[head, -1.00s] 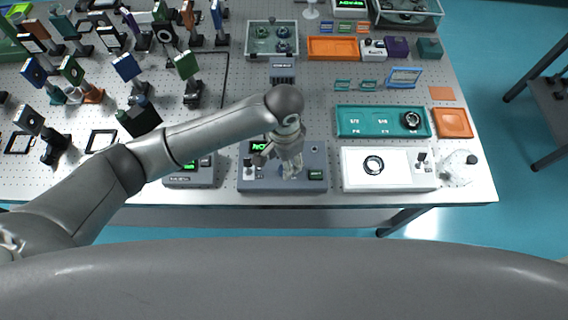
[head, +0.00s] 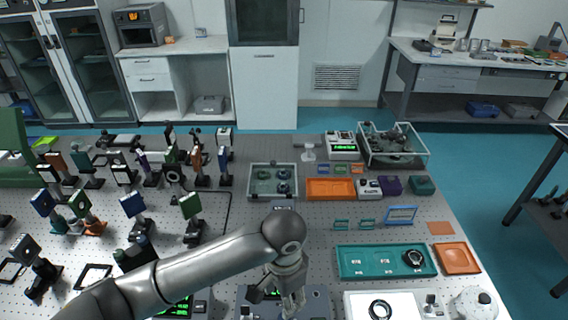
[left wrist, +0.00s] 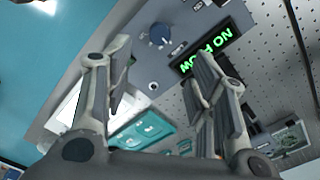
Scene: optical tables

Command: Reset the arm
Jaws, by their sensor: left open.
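My left arm comes in from the lower left in the head view. My left gripper (head: 291,303) points down over the grey control box (head: 318,300) at the table's front edge. In the left wrist view the gripper (left wrist: 160,90) has its two fingers spread apart with nothing between them. Beyond the fingers the box's face shows a dark blue knob (left wrist: 160,36) and a lit green display (left wrist: 207,52). I cannot tell how far the fingertips are from the box. My right gripper is in neither view.
The perforated optical table (head: 320,220) holds many optic mounts on the left. Right of my gripper are a teal tray (head: 375,273), a white panel (head: 402,300) and an orange tray (head: 457,258). A clear box (head: 392,146) stands at the back right. Cabinets line the wall.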

